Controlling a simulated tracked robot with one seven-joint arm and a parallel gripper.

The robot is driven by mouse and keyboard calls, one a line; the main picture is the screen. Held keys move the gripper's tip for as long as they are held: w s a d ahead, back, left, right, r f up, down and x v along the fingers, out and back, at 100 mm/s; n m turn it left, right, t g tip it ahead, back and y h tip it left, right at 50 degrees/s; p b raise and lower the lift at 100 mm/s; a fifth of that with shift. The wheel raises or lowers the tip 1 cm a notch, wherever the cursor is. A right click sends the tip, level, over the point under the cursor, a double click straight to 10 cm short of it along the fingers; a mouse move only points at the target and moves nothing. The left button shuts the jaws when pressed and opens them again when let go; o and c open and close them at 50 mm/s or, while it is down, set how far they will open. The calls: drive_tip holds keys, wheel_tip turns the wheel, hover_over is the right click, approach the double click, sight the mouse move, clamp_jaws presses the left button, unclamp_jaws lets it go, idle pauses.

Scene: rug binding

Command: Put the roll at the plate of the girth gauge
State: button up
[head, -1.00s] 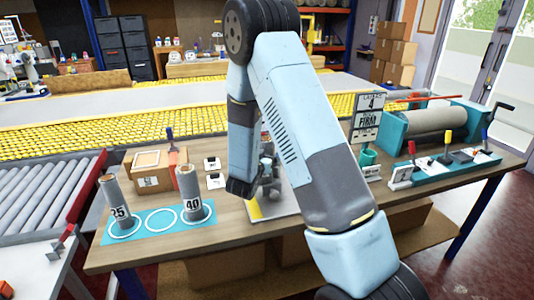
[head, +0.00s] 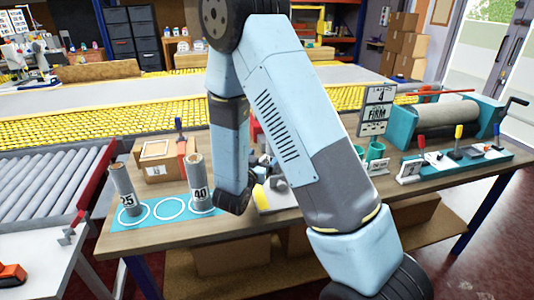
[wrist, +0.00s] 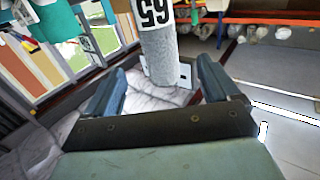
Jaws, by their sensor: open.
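In the wrist view, a grey roll (wrist: 162,52) with a white label, its digits upside down and perhaps 65, shows at the opening of my gripper (wrist: 163,75). The fingers are open, one on either side of its end, and I see no firm contact. In the head view, a roll marked 25 (head: 122,184) and a roll marked 40 (head: 199,178) stand on ringed spots of a blue mat (head: 147,221). A grey device with a yellow and white base (head: 262,199) is partly behind my arm; I cannot tell whether it is the girth gauge. My gripper is not clear there.
A roller conveyor (head: 50,185) stands at the left. The middle ring (head: 168,209) is empty.

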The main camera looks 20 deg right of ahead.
drive_tip(key=s+a+r+n+g+y, duration=0.1)
drive_tip(key=a+r+n+y, duration=0.1)
drive_tip(key=r+y, duration=0.5)
drive_tip(key=s+a+r+n+g+y, duration=0.1)
drive_tip(key=s+r+n+g+y, duration=0.1)
drive_tip(key=r+y, duration=0.5)
drive_tip(key=s+d+r+n+g+h, duration=0.1)
drive_tip(key=s+d+r+g, duration=0.1)
drive_tip(key=s, duration=0.6)
drive_tip(key=s+d+r+n+g+h, duration=0.1)
drive_tip(key=s+d+r, duration=0.2)
drive_tip(key=s, duration=0.6)
drive_tip(key=s+d+r+n+g+h, duration=0.1)
drive_tip(key=s+d+r+g, duration=0.1)
drive_tip(key=s, duration=0.7)
wheel_tip(320, 180, up, 2)
drive_tip(key=shift+d+r+n+g, duration=0.15)
drive_tip(key=shift+d+n+g, duration=0.15)
drive_tip(key=shift+d, duration=0.55)
